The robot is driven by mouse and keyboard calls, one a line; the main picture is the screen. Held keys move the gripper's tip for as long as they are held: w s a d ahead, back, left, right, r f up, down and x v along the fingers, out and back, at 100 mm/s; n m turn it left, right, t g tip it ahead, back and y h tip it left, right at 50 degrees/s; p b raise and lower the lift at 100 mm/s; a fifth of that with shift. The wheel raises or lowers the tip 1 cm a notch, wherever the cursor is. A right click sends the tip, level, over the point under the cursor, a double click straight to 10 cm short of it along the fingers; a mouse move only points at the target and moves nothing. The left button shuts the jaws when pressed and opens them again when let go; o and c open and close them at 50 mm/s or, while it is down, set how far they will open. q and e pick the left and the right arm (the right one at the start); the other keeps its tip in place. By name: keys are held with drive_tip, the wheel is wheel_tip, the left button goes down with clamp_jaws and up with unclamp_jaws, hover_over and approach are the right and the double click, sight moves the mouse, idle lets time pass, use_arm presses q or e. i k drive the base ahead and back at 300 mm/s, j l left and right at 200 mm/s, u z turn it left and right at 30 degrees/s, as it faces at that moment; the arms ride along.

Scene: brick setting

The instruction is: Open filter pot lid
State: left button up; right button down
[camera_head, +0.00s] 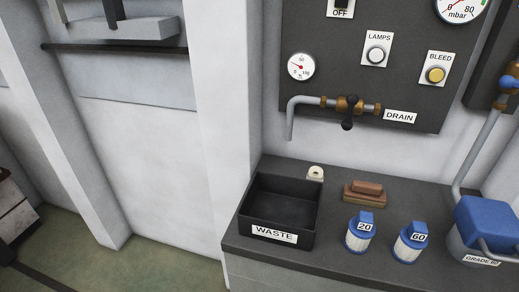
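The filter pot stands at the lower right on the dark counter, partly cut off by the right edge of the picture. Its lid (488,220) is blue and sits down on the grey pot body (456,243). A grey bar (490,250) curves across the front of the pot. A label (481,260) below it reads GRADE 60. A grey pipe (474,157) comes down behind the pot from a valve with a blue handle (509,81). Neither of my grippers is in view.
Left of the pot stand blue-topped cartridges marked 60 (410,242) and 20 (359,232). Brown blocks (364,193), a white roll (315,173) and an open black WASTE bin (249,221) are farther left. A drain pipe (291,117) hangs above the bin.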

sight(488, 225)
drive_tip(key=z, duration=1.8)
